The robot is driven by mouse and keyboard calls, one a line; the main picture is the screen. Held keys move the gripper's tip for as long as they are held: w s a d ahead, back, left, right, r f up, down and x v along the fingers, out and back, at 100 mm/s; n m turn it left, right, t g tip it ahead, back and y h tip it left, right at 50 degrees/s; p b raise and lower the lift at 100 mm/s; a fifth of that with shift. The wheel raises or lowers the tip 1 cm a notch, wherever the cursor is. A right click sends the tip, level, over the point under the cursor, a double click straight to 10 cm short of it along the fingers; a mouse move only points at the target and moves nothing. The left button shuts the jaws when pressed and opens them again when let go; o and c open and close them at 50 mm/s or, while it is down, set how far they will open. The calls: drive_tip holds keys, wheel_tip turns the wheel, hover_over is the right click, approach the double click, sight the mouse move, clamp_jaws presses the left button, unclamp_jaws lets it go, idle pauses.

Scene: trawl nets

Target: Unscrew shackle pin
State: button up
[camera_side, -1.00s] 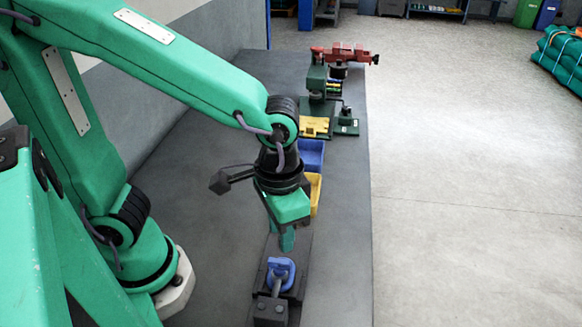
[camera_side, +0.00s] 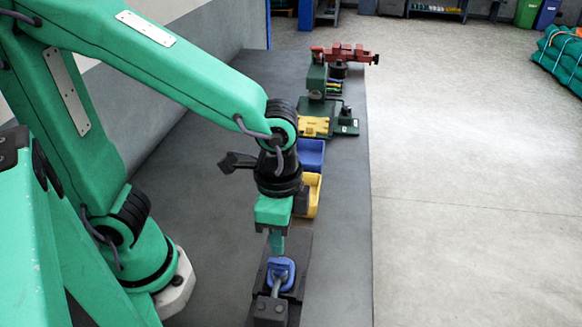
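The blue shackle (camera_side: 281,271) sits in a dark fixture (camera_side: 271,310) at the near end of the grey bench, with a grey metal part running from it toward the fixture's near block. The shackle pin cannot be told apart clearly at this size. My gripper (camera_side: 277,250) points down just above and behind the shackle, its green fingers close to the shackle's top. The fingers show edge-on, and whether they touch the shackle or are open or shut cannot be seen.
Behind my gripper stand a yellow bin (camera_side: 313,197) and a blue bin (camera_side: 310,154). Farther back are a green machine stand (camera_side: 340,118) with a yellow block and a red vise (camera_side: 345,55). The bench is clear right of the fixture.

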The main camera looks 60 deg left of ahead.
sight(281, 262)
drive_tip(key=shift+f, duration=3.6)
clamp_jaws()
